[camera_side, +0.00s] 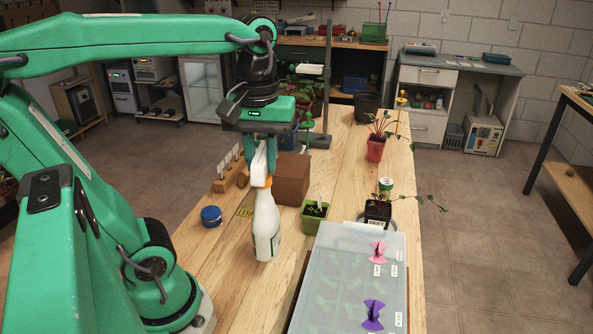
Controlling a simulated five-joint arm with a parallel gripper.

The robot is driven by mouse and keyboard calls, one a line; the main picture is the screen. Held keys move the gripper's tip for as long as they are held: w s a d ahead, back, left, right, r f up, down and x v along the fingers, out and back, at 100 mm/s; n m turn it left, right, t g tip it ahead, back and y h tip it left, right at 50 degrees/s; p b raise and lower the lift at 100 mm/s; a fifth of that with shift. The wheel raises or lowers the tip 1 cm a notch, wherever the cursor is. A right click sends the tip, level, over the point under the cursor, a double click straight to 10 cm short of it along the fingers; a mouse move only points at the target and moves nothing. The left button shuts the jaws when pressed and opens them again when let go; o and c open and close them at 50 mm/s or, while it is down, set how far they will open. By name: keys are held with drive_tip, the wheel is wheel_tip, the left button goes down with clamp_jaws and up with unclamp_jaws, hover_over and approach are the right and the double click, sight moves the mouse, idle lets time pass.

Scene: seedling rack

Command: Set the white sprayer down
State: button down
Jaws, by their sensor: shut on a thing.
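The white sprayer (264,222) is upright over the wooden table (222,262), left of the clear-lidded box. It has a white bottle body, an orange collar and a white head. My green gripper (264,165) points straight down from above and is shut on the sprayer's head, with a finger on each side. The sprayer's base looks at or very near the tabletop; I cannot tell whether it touches.
A blue round tin (211,216) lies left of the sprayer. A brown block (291,180) and a green pot (314,216) stand behind and to the right. The translucent lidded box (335,285) fills the right front. A black pot (377,213) stands behind it.

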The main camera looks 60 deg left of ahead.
drive_tip(key=shift+w+r, duration=0.1)
drive_tip(key=w+d+r+m, duration=0.2)
drive_tip(key=w+r+m, duration=0.3)
drive_tip(key=w+m, duration=0.5)
drive_tip(key=w+a+f+m, duration=0.1)
drive_tip(key=w+f+m, duration=0.1)
drive_tip(key=w, duration=1.2)
drive_tip(key=shift+w+a+m, duration=0.15)
drive_tip(key=shift+a+m, duration=0.1)
drive_tip(key=shift+m, duration=0.55)
drive_tip(key=shift+r, duration=0.25)
